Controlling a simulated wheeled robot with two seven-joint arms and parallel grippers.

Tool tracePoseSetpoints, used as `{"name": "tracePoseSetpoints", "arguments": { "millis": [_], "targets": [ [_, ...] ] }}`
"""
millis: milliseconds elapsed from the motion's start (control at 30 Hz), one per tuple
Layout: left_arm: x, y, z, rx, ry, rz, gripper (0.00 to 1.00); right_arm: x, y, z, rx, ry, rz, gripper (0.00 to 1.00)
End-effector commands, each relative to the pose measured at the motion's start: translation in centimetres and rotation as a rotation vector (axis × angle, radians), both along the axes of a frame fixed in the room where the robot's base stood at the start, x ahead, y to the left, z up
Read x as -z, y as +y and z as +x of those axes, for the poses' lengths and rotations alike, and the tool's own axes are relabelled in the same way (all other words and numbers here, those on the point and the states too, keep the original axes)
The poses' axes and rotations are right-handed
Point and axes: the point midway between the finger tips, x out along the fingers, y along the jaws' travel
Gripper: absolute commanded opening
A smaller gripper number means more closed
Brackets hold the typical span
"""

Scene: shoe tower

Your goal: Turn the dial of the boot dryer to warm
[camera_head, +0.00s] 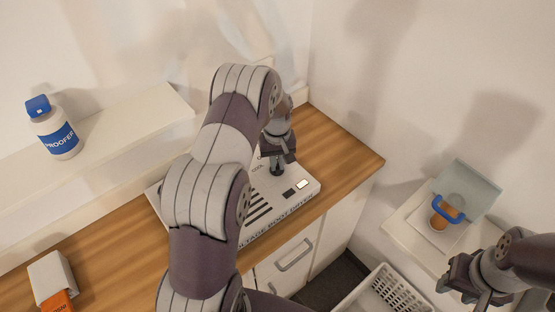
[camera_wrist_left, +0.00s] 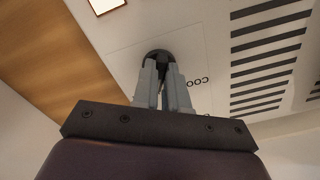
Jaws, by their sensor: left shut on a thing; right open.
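The boot dryer (camera_head: 304,186) is a white box with black slots, lying on the wooden counter. Its dark round dial (camera_wrist_left: 158,56) shows in the left wrist view, with the word "COOL" partly visible beside it. My left gripper (camera_head: 277,168) points down onto the dryer's top. In the left wrist view, its fingers (camera_wrist_left: 163,85) are shut on the dial, which they partly hide. The dial's pointer and the "warm" mark cannot be made out. My right gripper (camera_head: 462,285) is open and empty at the lower right, away from the dryer.
A white proofer bottle (camera_head: 60,140) with a blue cap stands on the ledge at left. A white box with an orange part (camera_head: 55,280) is at the lower left. A container with a blue handle (camera_head: 447,210) stands at right. A white basket (camera_head: 385,290) is below.

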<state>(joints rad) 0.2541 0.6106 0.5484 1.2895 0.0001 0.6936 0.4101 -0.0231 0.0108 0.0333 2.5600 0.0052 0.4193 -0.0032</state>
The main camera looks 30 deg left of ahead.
Motion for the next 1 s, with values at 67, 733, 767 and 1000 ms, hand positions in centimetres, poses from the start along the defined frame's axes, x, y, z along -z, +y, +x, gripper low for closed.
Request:
{"name": "tracePoseSetpoints", "arguments": {
  "millis": [67,733,767,1000],
  "targets": [
    [-0.17,0.05,0.04,0.061,-0.002,0.000,0.00,-0.26,0.00,0.00,0.000,0.000,0.000,0.43],
    [-0.06,0.18,-0.03,0.366,-0.002,0.001,0.00,-0.76,0.00,0.00,0.000,0.000,0.000,0.43],
    [-0.06,0.18,-0.03,0.369,-0.002,0.001,0.00,-0.77,0.00,0.00,0.000,0.000,0.000,0.43],
    [-0.05,0.19,-0.02,0.376,-0.002,0.001,0.00,-0.76,0.00,0.00,0.000,0.000,0.000,0.43]
  ]
}}
